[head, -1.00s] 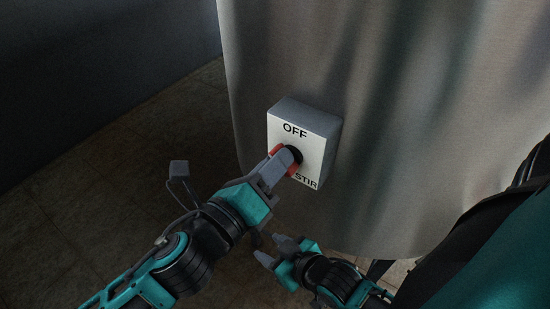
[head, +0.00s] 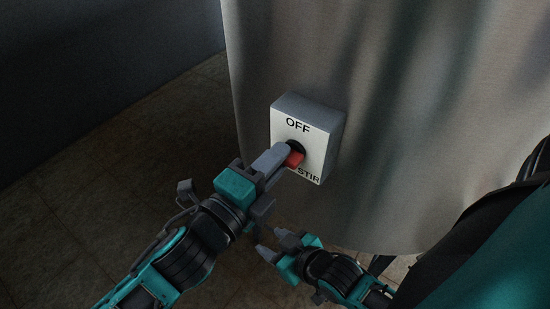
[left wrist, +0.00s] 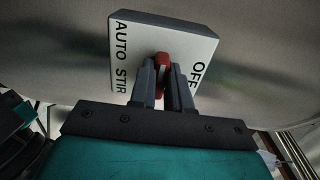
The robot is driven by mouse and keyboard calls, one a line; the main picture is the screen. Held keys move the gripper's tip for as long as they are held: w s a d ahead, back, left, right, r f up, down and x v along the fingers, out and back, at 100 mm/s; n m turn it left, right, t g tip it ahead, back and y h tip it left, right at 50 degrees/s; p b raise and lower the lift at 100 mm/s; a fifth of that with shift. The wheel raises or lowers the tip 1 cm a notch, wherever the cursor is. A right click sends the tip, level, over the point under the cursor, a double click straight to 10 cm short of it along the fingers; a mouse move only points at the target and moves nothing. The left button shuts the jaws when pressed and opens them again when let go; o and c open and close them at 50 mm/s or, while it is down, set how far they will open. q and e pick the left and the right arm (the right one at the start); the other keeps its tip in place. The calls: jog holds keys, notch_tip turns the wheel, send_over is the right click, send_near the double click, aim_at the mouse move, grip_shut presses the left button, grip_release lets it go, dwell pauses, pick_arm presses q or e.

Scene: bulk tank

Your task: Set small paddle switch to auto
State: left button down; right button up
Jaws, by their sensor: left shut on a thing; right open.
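The white switch box (head: 320,117) is mounted on the grey tank. It reads OFF at the top and STIR at the lower right in the head view. AUTO shows beside STIR in the left wrist view of the box (left wrist: 137,43). The red paddle (head: 295,159) sits at the box's centre, partly hidden by my left gripper (head: 281,156). In the left wrist view the paddle (left wrist: 162,61) is between the fingertips, which are shut on it. Exactly which label the paddle points to is unclear. My right gripper (head: 281,244) is open and empty below the box.
The curved tank wall (head: 400,120) fills the right side behind the box. The tiled floor (head: 150,150) at the left is clear, with a dark wall (head: 100,60) beyond it.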

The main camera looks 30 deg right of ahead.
pick_arm(q)
jog(key=shift+n, duration=0.3)
jog(key=c, duration=1.1)
grip_release()
jog(key=shift+a, duration=0.1)
jog(key=b+v, duration=0.1)
jog(key=v, duration=1.1)
jog(key=shift+s+a, duration=0.2)
jog(key=shift+a, duration=0.1)
